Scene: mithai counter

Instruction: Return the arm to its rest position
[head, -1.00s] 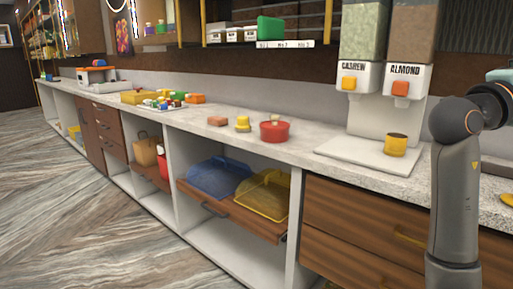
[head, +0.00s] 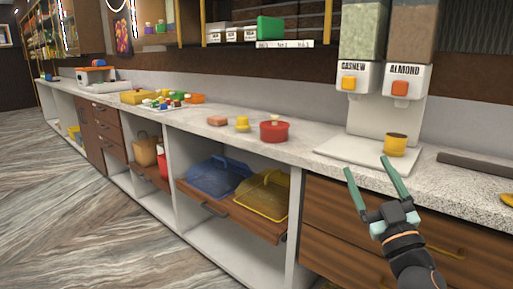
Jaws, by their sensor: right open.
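My right gripper (head: 370,166) is open and empty at the lower right of the head view. Its two green fingers are spread and point up and to the left, in front of the counter's front edge. Its dark wrist and forearm come in from the bottom right. A yellow cup (head: 395,145) with a brown top stands upright on the white dispenser base, behind the fingertips and apart from them as far as I can tell. My left gripper is not in view.
The counter (head: 300,148) holds a red lidded pot (head: 274,131), a small yellow item (head: 242,125) and a pinkish block (head: 217,120). Cashew and almond dispensers (head: 380,80) stand at the back right. An open drawer (head: 230,214) with blue and yellow covers juts out below. Floor at left is clear.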

